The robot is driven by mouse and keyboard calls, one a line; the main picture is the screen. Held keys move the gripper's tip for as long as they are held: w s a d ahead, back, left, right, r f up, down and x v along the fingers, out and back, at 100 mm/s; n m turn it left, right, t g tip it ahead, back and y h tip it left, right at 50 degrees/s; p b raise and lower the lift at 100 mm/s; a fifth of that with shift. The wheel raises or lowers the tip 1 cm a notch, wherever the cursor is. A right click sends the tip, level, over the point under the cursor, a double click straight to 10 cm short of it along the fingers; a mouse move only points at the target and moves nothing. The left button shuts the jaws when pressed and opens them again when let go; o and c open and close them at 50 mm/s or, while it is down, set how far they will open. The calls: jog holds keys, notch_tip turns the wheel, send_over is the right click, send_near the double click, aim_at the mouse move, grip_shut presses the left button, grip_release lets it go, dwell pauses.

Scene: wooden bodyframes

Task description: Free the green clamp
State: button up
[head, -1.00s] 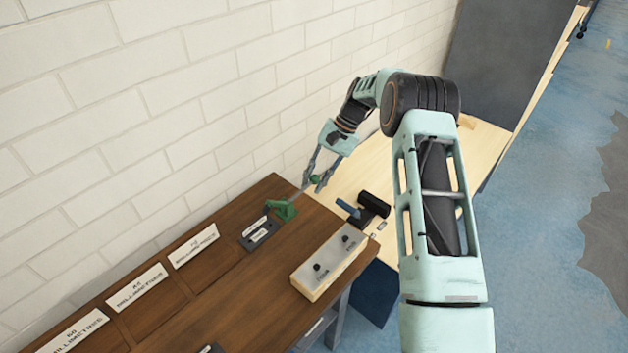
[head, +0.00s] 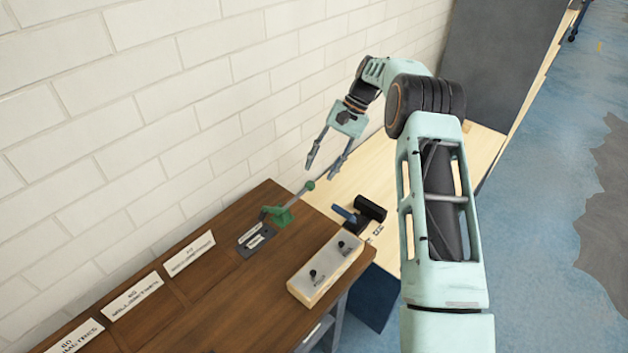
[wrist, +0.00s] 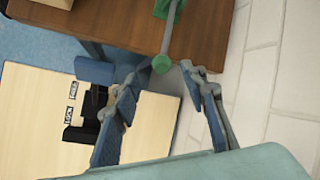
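The green clamp (head: 281,215) stands at the far end of the brown wooden bench top. Its grey lever slants up and to the right, ending in a green ball knob (head: 310,186). My gripper (head: 323,171) is open and empty, its fingertips just above the knob and apart from it. In the wrist view the knob (wrist: 160,64) shows between the two spread fingertips, with the lever running up to the green clamp body (wrist: 167,8), cut off by the top edge.
A pale box with two black knobs (head: 326,265) stands right of the clamp. A black object with a blue part (head: 368,210) lies near the bench end, by a light wooden surface (head: 375,165). Labelled plates (head: 188,253) line the bench by the white brick wall.

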jog(key=v, duration=0.4)
jog(key=shift+d+r, duration=0.15)
jog(key=shift+r, duration=0.2)
jog(key=shift+w, duration=0.1)
